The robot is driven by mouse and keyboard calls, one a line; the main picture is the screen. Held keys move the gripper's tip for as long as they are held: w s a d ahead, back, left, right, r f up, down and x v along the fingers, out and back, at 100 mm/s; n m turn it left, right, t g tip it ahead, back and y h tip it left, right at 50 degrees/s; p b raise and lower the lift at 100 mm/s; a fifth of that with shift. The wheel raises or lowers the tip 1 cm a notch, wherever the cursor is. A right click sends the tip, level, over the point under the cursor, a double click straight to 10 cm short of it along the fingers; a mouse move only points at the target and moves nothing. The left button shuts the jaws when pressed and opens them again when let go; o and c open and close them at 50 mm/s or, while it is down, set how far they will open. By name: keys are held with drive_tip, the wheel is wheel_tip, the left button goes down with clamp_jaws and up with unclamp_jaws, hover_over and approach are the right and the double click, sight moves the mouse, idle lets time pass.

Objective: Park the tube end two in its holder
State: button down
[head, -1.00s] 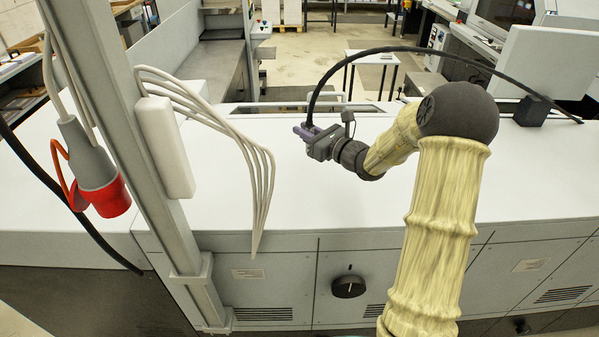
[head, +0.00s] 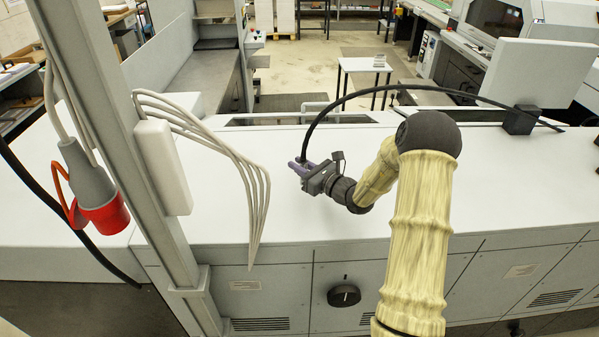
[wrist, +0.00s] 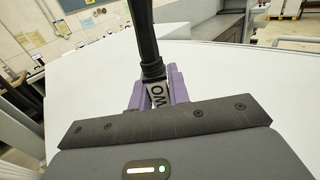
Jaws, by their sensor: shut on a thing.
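A black tube (head: 400,88) arcs over the white machine top. Its left end is in my gripper (head: 303,165), which is shut on it with purple fingers. I cannot tell which block or fitting is the holder for the held end.
The white machine top (head: 420,220) is mostly clear around my gripper. A grey post (head: 110,130) with a white box (head: 163,167) and hanging pale cables (head: 250,200) stands to the left. A red plug (head: 106,213) hangs farther left. A white panel (head: 540,75) stands at the back right.

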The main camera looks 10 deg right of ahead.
wheel_tip(320, 180, down, 3)
drive_tip(key=shift+w+r+p, duration=0.1)
drive_tip(key=shift+p, duration=0.45)
drive_tip(key=shift+f+b, duration=0.3)
drive_tip(key=c, duration=1.3)
unclamp_jaws()
drive_tip(key=shift+r, duration=0.1)
drive_tip(key=shift+r, duration=0.1)
drive_tip(key=shift+s+d, duration=0.15)
drive_tip(key=shift+s, duration=0.05)
drive_tip(key=b+v, duration=0.4)
drive_tip(key=v, duration=0.7)
drive_tip(key=shift+s+d+b, duration=0.15)
drive_tip(key=shift+s+b, duration=0.05)
drive_tip(key=shift+b, duration=0.15)
